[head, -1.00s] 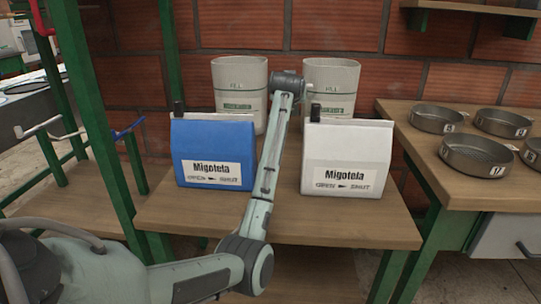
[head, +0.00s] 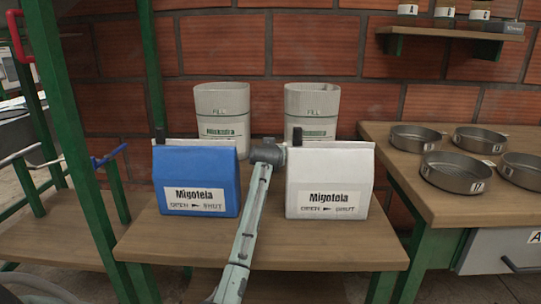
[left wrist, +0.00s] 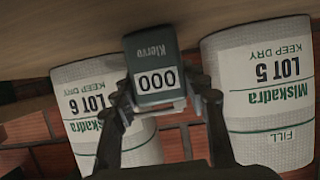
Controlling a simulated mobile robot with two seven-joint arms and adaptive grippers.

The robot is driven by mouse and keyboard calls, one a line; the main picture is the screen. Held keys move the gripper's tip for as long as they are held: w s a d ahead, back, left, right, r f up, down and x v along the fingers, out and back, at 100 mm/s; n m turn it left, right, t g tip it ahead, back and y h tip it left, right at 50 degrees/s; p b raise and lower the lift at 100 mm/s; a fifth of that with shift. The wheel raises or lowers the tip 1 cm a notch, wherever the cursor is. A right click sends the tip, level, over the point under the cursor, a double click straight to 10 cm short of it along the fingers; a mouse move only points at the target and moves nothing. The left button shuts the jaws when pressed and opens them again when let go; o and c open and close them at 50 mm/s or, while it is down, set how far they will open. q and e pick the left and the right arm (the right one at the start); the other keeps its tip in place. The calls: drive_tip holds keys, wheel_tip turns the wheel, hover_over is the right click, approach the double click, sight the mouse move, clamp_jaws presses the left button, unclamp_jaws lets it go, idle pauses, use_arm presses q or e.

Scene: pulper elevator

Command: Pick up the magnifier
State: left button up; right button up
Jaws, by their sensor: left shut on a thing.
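I cannot make out a magnifier in either view. In the left wrist view my left gripper (left wrist: 167,104) is shut on a small dark box (left wrist: 150,58) marked "Klervo", with a white "000" panel. Its fingers lie on either side of the box. My right gripper is not in view.
Two pale bins (head: 222,115) (head: 312,112) stand behind the boxes against the brick wall. A right-hand table (head: 405,165) holds several round metal pans. A wall shelf (head: 455,32) carries jars and a small dark box (head: 503,27). Green posts stand at left.

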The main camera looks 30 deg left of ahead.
use_arm(q)
drive_tip(key=o, duration=1.2)
drive_tip(key=shift+f, duration=0.1)
